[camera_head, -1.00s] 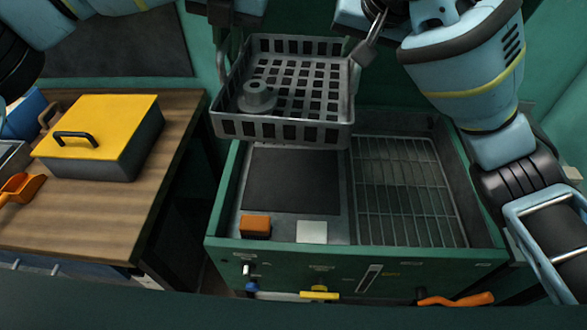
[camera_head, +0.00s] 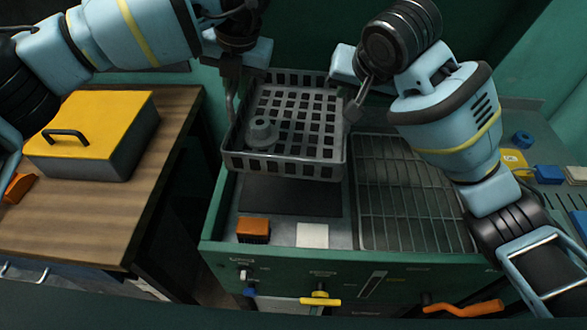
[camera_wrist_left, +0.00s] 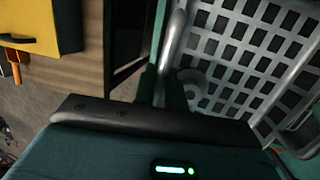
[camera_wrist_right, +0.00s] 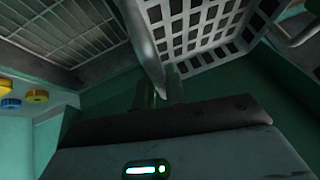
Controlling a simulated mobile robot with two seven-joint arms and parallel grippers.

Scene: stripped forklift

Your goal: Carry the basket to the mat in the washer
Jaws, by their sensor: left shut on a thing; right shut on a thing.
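The grey lattice basket (camera_head: 300,120) hangs above the back left part of the green washer (camera_head: 215,215), with a grey round part (camera_head: 263,132) inside it. The dark mat (camera_head: 290,198) lies flat in the washer's left side; its front strip shows, and the basket hides the rest. My left gripper (camera_head: 231,92) is shut on the basket's left handle, which also shows in the left wrist view (camera_wrist_left: 175,50). My right gripper (camera_head: 358,102) is shut on the right handle, seen in the right wrist view (camera_wrist_right: 145,45). The basket looks roughly level.
A wire rack (camera_head: 410,200) fills the washer's right side. An orange block (camera_head: 253,230) and a white square (camera_head: 312,235) sit at the washer's front. A wooden table (camera_head: 100,215) with a yellow-lidded box (camera_head: 95,125) stands left. Blue and yellow parts (camera_head: 512,160) lie at right.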

